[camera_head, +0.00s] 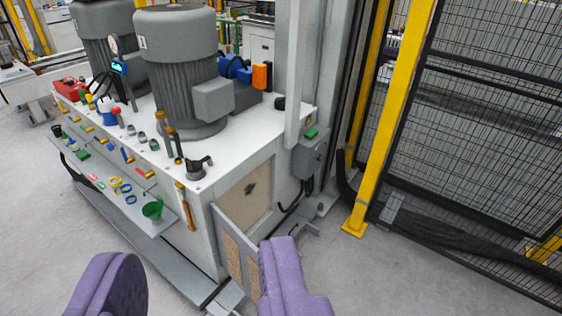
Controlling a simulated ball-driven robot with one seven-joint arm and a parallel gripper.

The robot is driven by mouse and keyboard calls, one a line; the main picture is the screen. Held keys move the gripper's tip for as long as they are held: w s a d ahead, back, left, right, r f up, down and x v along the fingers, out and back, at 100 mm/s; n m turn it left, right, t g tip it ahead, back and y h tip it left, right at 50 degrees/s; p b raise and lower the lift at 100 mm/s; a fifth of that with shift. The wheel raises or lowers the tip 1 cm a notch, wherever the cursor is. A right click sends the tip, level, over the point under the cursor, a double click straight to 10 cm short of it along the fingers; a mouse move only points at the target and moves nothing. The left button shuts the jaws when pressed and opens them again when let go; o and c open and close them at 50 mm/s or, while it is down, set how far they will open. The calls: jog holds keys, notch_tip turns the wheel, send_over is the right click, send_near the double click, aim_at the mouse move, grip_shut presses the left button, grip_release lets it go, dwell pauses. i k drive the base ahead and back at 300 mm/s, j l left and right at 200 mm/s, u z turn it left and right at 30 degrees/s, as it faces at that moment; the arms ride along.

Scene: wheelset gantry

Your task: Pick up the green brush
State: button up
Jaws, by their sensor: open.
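My gripper (200,272) shows as two purple fingers at the bottom of the view. It is open, with a wide gap and nothing between the fingers. I cannot tell for sure which thing is the green brush. A small green piece (83,155) lies on the low side shelf at the left, too small to make out. A green cup-like thing (152,208) is at the near end of that shelf. Another small green piece (312,133) is on top of a grey box on the machine's right side. My gripper is apart from all of these, nearer the camera.
The shelf (125,200) also holds rings and small coloured items. The white machine cabinet (225,150) carries large grey motors (180,70) and several fittings. A yellow post (395,120) and black mesh fence (490,130) stand at right. Floor (50,240) is clear at lower left.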

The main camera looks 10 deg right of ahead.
aim_at(311, 132)
jog(key=i+l+u, duration=0.1)
jog(key=i+l, duration=0.3)
jog(key=i+l+u, duration=0.1)
jog(key=i+l, duration=0.65)
jog(key=l, duration=0.15)
jog(key=i+l+u, duration=0.15)
jog(key=i+l, duration=0.25)
jog(key=i+l+u, duration=0.1)
jog(key=i+l, duration=0.25)
jog(key=l, duration=0.25)
jog(key=i+l+u, duration=0.1)
jog(key=i+l, duration=0.2)
jog(key=l, duration=0.2)
jog(key=i+l+u, duration=0.1)
jog(key=i+l, duration=0.2)
jog(key=l, duration=0.25)
jog(key=i+l, duration=0.3)
jog(key=l, duration=0.3)
jog(key=i+u, duration=0.1)
jog(key=i, duration=0.45)
